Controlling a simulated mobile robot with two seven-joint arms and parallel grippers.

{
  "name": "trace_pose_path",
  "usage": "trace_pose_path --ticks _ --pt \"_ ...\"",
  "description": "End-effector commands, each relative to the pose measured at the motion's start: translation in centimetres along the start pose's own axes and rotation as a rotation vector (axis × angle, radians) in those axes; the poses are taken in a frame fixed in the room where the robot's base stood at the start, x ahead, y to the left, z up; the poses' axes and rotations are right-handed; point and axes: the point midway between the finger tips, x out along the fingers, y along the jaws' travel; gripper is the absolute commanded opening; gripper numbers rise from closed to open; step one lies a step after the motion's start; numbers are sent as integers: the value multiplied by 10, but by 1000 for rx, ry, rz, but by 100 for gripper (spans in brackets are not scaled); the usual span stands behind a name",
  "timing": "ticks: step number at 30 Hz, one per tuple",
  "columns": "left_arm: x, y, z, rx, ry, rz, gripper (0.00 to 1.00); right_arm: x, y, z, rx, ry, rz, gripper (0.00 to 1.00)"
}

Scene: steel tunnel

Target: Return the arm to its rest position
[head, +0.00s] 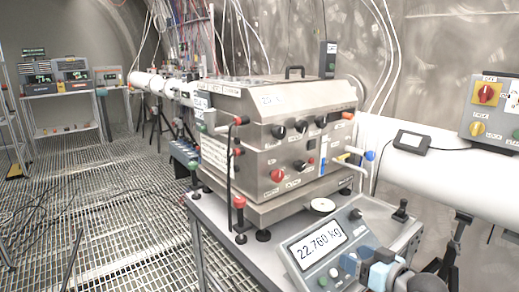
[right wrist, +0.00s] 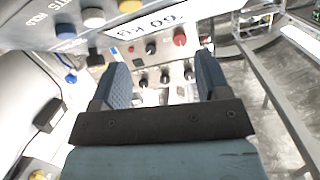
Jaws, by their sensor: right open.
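My right gripper (head: 366,264) is at the lower right of the head view, in front of the display unit (head: 312,246) that reads "22.760 kg". In the right wrist view the two blue-grey fingers of this gripper (right wrist: 162,72) stand wide apart with nothing between them. Beyond the fingers, a panel with black and red knobs (right wrist: 180,37) shows. Whether the gripper touches the display unit cannot be told. My left gripper is in neither view.
A steel machine (head: 270,150) with knobs stands on a table (head: 212,232) close ahead. A white pipe (head: 450,168) runs along the right wall, with a switch box (head: 490,108) above it. Shelves with instruments (head: 62,98) stand far left. The grated floor (head: 110,200) is open at left, with cables.

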Motion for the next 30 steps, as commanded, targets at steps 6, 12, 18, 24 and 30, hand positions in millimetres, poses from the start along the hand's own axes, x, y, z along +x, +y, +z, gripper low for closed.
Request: trace_pose_path --ticks 6,12,18,24,30 --pt "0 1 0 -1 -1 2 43 -33 -55 122 19 -95 77 69" --pt "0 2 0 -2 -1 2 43 -80 -102 203 19 -182 166 69" --pt "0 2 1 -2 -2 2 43 -121 -133 247 9 -254 238 69" --pt "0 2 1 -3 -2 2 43 -159 -158 277 -2 -322 299 69" --pt "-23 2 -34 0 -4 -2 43 -166 -162 240 -12 -328 303 69"
